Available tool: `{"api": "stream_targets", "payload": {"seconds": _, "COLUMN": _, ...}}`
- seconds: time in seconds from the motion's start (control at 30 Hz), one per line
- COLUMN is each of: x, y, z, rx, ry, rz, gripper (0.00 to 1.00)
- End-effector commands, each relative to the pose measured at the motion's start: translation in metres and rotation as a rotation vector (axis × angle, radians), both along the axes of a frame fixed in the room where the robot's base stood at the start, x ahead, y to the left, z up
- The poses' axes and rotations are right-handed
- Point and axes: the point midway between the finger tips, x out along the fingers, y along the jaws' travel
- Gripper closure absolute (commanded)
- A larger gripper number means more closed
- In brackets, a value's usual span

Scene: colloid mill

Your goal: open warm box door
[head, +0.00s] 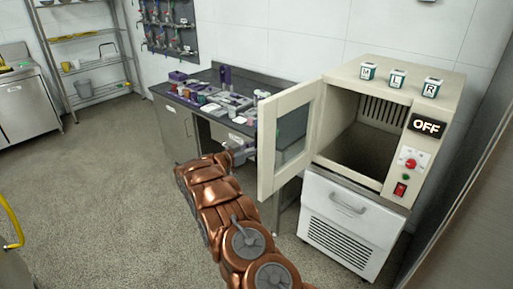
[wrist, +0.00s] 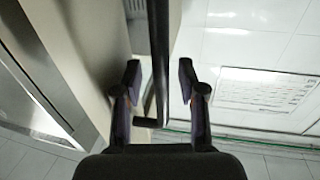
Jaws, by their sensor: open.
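The warm box (head: 388,85) is a cream cabinet at the right with an "OFF" display. Its door (head: 268,150), with a glass window, stands wide open, swung out to the left, and the dark interior shows. In the wrist view, my gripper (wrist: 158,82) is open, with one finger on each side of a dark bar (wrist: 161,45), which looks like the door handle. Neither finger clearly touches it. In the head view, my arm reaches up to the left of the door; the fingertips cannot be made out there.
A white drawer unit (head: 345,235) with a handle stands under the box. Several small labelled blocks (head: 398,78) sit on top of the box. A dark-topped bench (head: 205,78) with trays and containers stands behind the arm. The floor (head: 110,170) at left is clear.

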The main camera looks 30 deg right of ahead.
Motion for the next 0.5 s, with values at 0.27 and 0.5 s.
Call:
{"api": "stream_targets", "payload": {"seconds": 0.27, "x": -0.001, "y": 0.006, "z": 0.0, "rx": 0.0, "ry": 0.0, "rz": 0.0, "gripper": 0.6}}
{"api": "stream_targets", "payload": {"seconds": 0.5, "x": -0.006, "y": 0.043, "z": 0.0, "rx": 0.0, "ry": -0.001, "rz": 0.002, "gripper": 0.6}}
